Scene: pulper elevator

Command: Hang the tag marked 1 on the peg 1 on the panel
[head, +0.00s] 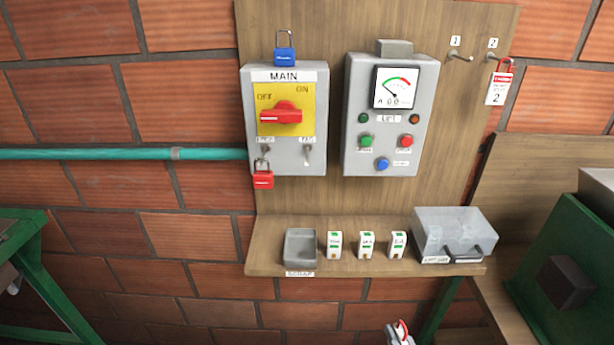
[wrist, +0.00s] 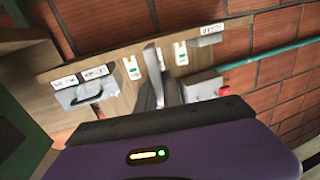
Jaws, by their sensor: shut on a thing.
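Peg 1 (head: 460,57) sticks out of the wooden panel at the upper right, under a small label reading 1 (head: 455,41). It is bare. At the bottom edge of the head view, my gripper (head: 396,338) is shut on a small tag with a red loop (head: 403,327). Most of this tag is cut off or hidden, and its number cannot be read. It is well below the peg and to its left, in front of the shelf.
A tag marked 2 (head: 498,90) hangs on peg 2, just right of peg 1. The grey meter box (head: 351,130) stands out left of the pegs. The shelf (head: 330,268) carries a tray, several small blocks and a grey case (head: 450,230). A green machine (head: 570,250) stands right.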

